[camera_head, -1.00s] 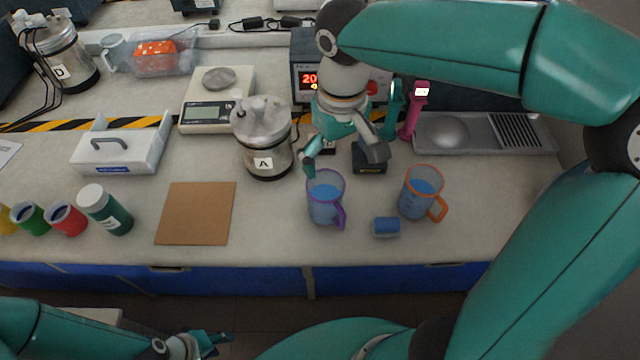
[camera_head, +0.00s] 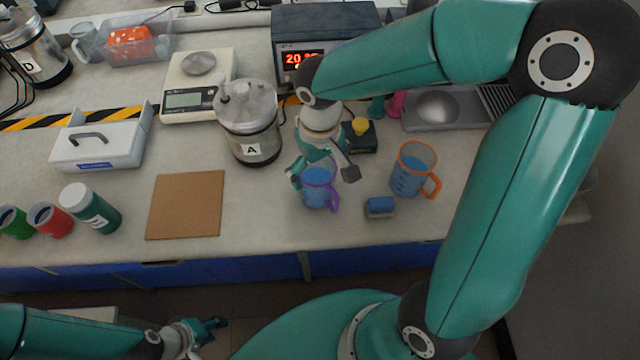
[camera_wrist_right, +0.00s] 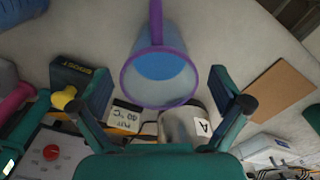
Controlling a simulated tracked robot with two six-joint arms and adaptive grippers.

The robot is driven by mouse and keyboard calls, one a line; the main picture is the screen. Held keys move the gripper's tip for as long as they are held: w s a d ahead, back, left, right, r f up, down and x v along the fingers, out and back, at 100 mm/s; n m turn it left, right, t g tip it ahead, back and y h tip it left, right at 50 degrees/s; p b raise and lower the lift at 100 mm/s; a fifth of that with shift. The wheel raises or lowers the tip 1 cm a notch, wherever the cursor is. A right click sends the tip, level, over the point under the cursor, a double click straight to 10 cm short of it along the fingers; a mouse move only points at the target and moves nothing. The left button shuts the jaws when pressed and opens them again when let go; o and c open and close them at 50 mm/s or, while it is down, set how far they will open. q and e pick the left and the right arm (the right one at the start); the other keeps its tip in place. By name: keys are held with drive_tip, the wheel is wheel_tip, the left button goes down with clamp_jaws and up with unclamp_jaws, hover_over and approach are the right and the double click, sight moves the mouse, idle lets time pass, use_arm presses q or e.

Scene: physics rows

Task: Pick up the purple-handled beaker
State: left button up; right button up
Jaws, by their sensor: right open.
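The purple-handled beaker (camera_head: 319,194) stands upright on the bench with blue liquid in it; its handle points to the front right. My right gripper (camera_head: 322,174) is open at the beaker's far side, with a finger on either side of its rim. In the right wrist view the beaker (camera_wrist_right: 160,75) lies between the spread fingers of the gripper (camera_wrist_right: 161,90), with a gap visible on each side. Its purple handle points away from the gripper. My left gripper (camera_head: 212,330) is low in front of the bench, away from the beaker; its jaw opening is unclear.
An orange-handled beaker (camera_head: 411,172) stands to the right, and a small blue cylinder (camera_head: 380,207) lies between the beakers. A metal vessel marked A (camera_head: 250,125) stands to the left. A dark box with a yellow knob (camera_head: 360,137) is behind. A brown board (camera_head: 185,205) lies left.

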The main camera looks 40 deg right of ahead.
sight(318, 179)
drive_tip(key=f, duration=0.4)
drive_tip(key=shift+w+d+f, duration=0.1)
drive_tip(key=shift+w+f, duration=0.25)
drive_tip(key=shift+f, duration=0.05)
drive_tip(key=c, duration=1.3)
drive_tip(key=shift+r, duration=0.1)
